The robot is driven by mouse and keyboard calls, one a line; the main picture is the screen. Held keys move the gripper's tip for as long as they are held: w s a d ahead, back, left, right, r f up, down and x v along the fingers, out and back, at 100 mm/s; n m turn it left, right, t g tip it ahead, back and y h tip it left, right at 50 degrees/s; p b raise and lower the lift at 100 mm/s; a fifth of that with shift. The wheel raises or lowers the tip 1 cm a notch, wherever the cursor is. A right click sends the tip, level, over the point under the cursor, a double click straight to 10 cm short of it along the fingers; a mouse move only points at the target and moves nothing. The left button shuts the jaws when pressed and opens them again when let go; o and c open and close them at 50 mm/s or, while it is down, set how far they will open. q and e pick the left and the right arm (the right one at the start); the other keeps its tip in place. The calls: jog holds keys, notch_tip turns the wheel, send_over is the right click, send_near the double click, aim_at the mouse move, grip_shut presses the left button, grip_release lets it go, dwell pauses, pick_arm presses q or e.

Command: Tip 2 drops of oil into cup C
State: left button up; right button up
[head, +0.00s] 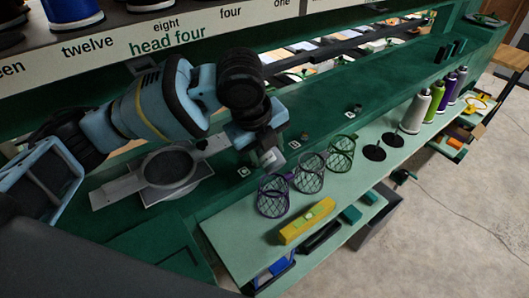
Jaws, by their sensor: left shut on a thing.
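My left gripper (258,140) reaches in from the left and points down over the green bench. It is shut on a small pale, greyish object (269,157), mostly hidden by the fingers; I cannot tell whether it is an oil container. Three wire-mesh cups stand just right of and below it: a purple one (273,195), a grey one (309,174) and a green one (341,154). No letter is readable, so I cannot tell which is cup C. No drops show. My right gripper is not in view.
A yellow block (307,221) lies in front of the mesh cups. Thread cones (415,112) stand at the right, beside dark round discs (374,153). A grey round-topped fixture (168,168) sits under my left arm. A labelled shelf (200,32) runs above.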

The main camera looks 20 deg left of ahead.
pick_arm(q)
jog(key=shift+d+r+m+t+y, duration=0.15)
jog(key=shift+r+m+t+y, duration=0.15)
jog(key=shift+r+t+y, duration=1.3)
jog(key=shift+t+y, duration=0.3)
jog(key=shift+y, duration=0.3)
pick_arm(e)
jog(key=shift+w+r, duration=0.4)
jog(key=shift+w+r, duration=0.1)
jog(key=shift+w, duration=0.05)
